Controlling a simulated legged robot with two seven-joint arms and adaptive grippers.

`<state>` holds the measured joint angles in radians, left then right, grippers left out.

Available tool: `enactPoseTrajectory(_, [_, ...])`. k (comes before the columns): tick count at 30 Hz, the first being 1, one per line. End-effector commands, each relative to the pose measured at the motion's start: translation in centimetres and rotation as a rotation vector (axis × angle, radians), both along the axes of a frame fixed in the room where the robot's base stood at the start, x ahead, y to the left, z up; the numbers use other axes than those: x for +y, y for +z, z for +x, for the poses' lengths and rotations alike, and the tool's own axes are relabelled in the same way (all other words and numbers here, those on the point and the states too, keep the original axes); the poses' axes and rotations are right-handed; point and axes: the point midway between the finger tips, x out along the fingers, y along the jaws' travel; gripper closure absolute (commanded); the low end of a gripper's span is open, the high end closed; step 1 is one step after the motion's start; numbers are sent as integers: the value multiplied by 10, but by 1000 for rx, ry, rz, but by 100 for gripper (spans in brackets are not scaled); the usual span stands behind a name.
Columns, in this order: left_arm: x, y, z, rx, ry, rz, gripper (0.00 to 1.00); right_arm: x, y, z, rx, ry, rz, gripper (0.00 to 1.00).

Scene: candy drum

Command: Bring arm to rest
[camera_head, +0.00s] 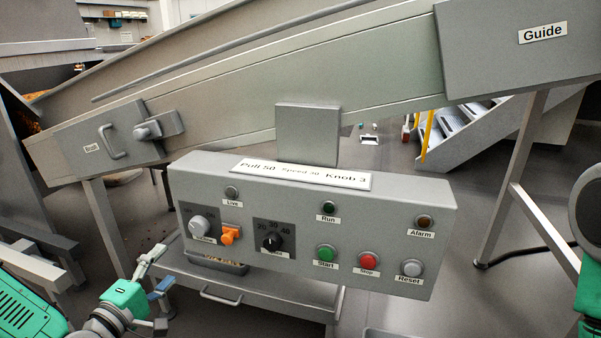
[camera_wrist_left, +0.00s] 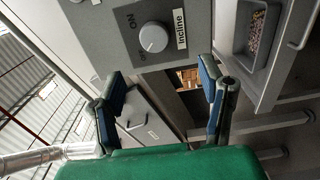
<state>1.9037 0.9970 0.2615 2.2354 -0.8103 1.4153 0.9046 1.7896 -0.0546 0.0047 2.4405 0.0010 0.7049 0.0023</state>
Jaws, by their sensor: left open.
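My left gripper (camera_head: 156,273) is at the lower left in the head view, beside the left end of the grey control panel (camera_head: 410,205) and apart from it. It is open and empty. In the left wrist view its two dark fingers (camera_wrist_left: 165,88) stand wide apart, below a white round knob (camera_wrist_left: 153,37) labelled "Incline" with ON and OFF marks. The same panel's left knob (camera_head: 199,225) shows in the head view beside an orange switch (camera_head: 231,234) and a black dial (camera_head: 272,242). My right gripper is not visible; only part of my right arm shows at the right edge.
Under the panel is a grey drawer or shelf with a handle (camera_head: 221,295); a tray of small pieces (camera_wrist_left: 259,27) shows in the wrist view. A sloping conveyor (camera_head: 370,78) with a "Guide" box (camera_head: 500,45) stands behind. Support legs (camera_head: 100,222) flank the panel.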

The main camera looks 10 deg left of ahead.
Motion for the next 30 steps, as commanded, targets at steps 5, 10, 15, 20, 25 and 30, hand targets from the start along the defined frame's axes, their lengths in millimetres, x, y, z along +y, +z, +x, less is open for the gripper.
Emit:
enactPoseTrajectory(5, [-42, -23, -10, 154, -115, 135, 37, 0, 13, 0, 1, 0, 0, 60])
enactPoseTrajectory(10, [-104, -74, -60, 449, -371, 451, 37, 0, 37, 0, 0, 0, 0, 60])
enactPoseTrajectory(15, [-130, -113, -142, 719, -673, 796, 37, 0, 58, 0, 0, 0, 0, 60])
enactPoseTrajectory(20, [-121, -126, -215, 914, -937, 1078, 37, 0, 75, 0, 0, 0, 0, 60])
enactPoseTrajectory(25, [-105, -123, -259, 1034, -1111, 1255, 37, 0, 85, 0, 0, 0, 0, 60])
enactPoseTrajectory(30, [-98, -122, -273, 1071, -1167, 1307, 37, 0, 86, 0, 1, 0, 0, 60])
